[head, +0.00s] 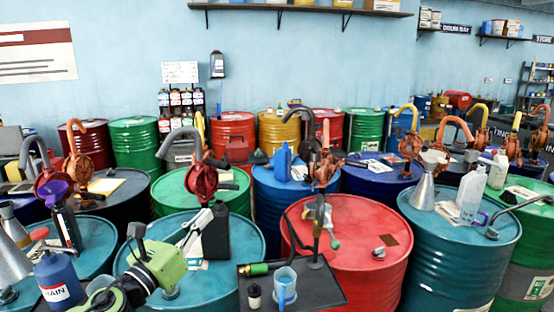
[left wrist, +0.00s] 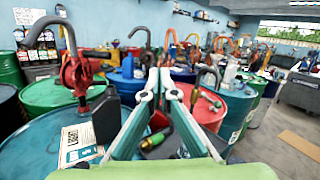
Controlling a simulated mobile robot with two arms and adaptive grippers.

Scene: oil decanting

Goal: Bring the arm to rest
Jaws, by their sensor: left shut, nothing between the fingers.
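My left gripper (head: 206,214) reaches in from the lower left of the head view, its green body over the teal drum (head: 135,265) at the front. Its fingers point up and right, next to a black jug (head: 216,234) on that drum. In the left wrist view the gripper (left wrist: 160,76) shows two pale fingers meeting at the tips, with nothing between them. It is shut and empty. Whether the fingers touch the black jug cannot be told. My right gripper is in neither view.
A red drum (head: 352,240) stands right of centre. Hand pumps, including a red one (head: 201,183), rise from several drums. A blue bottle (head: 57,280) stands lower left.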

